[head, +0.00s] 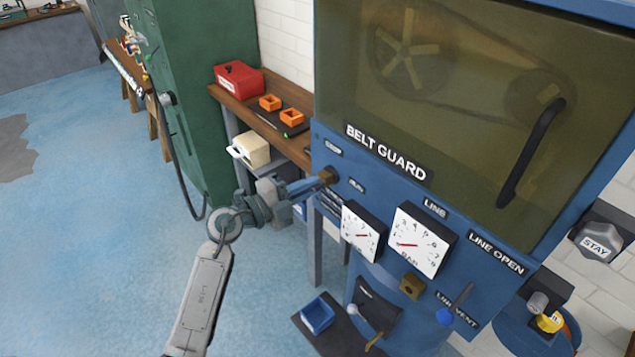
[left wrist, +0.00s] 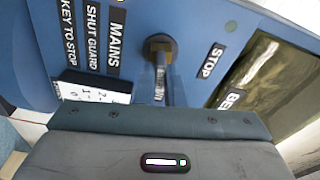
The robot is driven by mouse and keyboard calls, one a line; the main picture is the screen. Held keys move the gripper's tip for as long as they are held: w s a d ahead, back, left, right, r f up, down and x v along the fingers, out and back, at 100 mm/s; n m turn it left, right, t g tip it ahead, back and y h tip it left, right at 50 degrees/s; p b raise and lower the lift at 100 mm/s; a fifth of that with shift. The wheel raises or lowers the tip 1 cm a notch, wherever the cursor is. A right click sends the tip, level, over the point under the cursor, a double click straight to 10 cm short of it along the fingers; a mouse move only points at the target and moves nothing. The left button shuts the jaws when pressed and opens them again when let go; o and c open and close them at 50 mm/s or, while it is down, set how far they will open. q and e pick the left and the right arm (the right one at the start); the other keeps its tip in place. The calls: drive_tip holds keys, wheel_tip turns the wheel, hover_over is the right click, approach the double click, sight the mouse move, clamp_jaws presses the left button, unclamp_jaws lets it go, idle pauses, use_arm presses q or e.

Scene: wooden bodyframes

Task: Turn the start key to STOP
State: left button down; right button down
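The start key's dark brass switch (head: 328,176) is on the left part of the blue machine panel, between a small upper label and a lower one. It also shows in the left wrist view (left wrist: 160,44), with a STOP label (left wrist: 212,60) to its right. My left gripper (head: 308,187) reaches to the switch from the left. In the left wrist view a narrow grey-blue piece runs from the switch to my gripper body. I cannot tell whether the fingers grip the key, or which way it is turned. My right gripper is not in view.
The belt guard (head: 450,75) with a black handle (head: 531,150) covers the machine top. Two dials (head: 421,243) sit right of and below the switch. A wooden bench (head: 232,95) with a red box (head: 238,80) stands behind. The blue floor at left is open.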

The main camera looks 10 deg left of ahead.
use_arm(q)
drive_tip(key=n+t+p, duration=0.1)
drive_tip(key=n+p, duration=0.8)
drive_tip(key=p, duration=0.1)
drive_tip(key=shift+r+n, duration=0.15)
drive_tip(key=shift+n, duration=0.25)
idle(1.1)
drive_tip(key=n+t, duration=0.1)
drive_tip(key=n, duration=0.5)
drive_tip(key=shift+r+n+y, duration=0.1)
drive_tip(key=shift+n+y, duration=0.3)
drive_tip(key=c, duration=1.9)
unclamp_jaws()
drive_tip(key=shift+n, duration=0.3)
drive_tip(key=o, duration=0.4)
drive_tip(key=shift+o, duration=0.2)
drive_tip(key=shift+f, duration=0.2)
drive_tip(key=shift+a+f, duration=0.1)
